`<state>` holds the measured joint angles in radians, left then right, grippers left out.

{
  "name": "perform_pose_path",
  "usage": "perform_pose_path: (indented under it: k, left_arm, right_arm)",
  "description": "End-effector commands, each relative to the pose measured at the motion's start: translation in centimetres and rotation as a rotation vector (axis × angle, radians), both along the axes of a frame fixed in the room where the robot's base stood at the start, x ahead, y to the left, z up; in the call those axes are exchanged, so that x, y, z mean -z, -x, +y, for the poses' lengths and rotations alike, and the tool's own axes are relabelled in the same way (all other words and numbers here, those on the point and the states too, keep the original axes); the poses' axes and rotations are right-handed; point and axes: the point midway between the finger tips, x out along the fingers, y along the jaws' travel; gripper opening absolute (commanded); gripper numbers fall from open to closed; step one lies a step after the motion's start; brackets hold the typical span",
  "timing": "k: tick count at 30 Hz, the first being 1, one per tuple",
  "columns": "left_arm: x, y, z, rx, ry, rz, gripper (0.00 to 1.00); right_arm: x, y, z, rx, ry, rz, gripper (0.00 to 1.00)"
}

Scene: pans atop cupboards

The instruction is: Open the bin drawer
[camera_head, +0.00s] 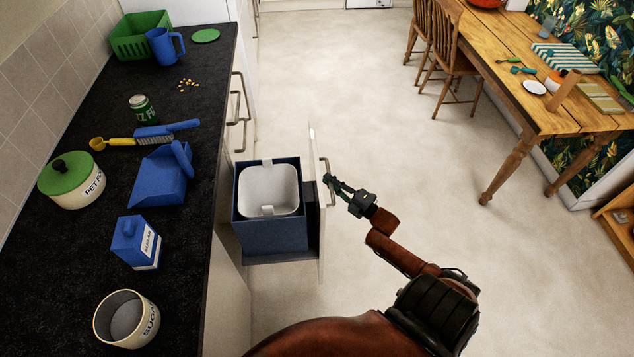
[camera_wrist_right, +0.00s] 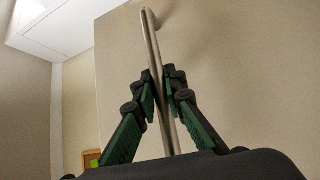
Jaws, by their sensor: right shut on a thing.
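The bin drawer (camera_head: 311,222) stands pulled out from the cupboards below the black worktop. Inside it is a blue bin box (camera_head: 268,238) with a white liner bin (camera_head: 268,190). The drawer's metal handle (camera_head: 327,178) is on the outer face of its front, and it also shows in the right wrist view (camera_wrist_right: 150,50). My right gripper (camera_head: 331,182) is at this handle. In the right wrist view its green-padded fingers (camera_wrist_right: 164,98) are shut around the bar from both sides. My left gripper is not in view.
The worktop (camera_head: 90,240) on the left holds a pet food jar (camera_head: 72,180), a blue dustpan (camera_head: 160,175), a sugar pot (camera_head: 126,318) and other items. A wooden table (camera_head: 520,65) and chairs (camera_head: 447,45) stand at the upper right. The floor between is clear.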

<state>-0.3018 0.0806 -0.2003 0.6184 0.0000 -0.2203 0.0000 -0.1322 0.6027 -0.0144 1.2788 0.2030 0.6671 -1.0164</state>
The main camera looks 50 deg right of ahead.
Motion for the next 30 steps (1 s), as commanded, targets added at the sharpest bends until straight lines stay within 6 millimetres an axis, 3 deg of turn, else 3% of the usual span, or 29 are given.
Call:
perform_pose_path:
  k: [17, 18, 24, 30]
  left_arm:
    - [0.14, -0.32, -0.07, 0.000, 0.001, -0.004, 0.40]
    - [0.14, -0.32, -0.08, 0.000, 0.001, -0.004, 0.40]
    - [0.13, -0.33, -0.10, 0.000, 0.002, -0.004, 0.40]
    - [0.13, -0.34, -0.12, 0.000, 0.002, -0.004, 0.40]
  right_arm:
    - [0.40, 1.00, -0.95, 0.001, -0.001, 0.007, 0.00]
    - [0.40, 1.00, -0.95, 0.001, -0.001, 0.007, 0.12]
    - [0.26, 0.90, -0.94, 0.000, -0.001, 0.004, 0.26]
    - [0.13, 0.84, -0.94, 0.000, 0.000, 0.002, 0.28]
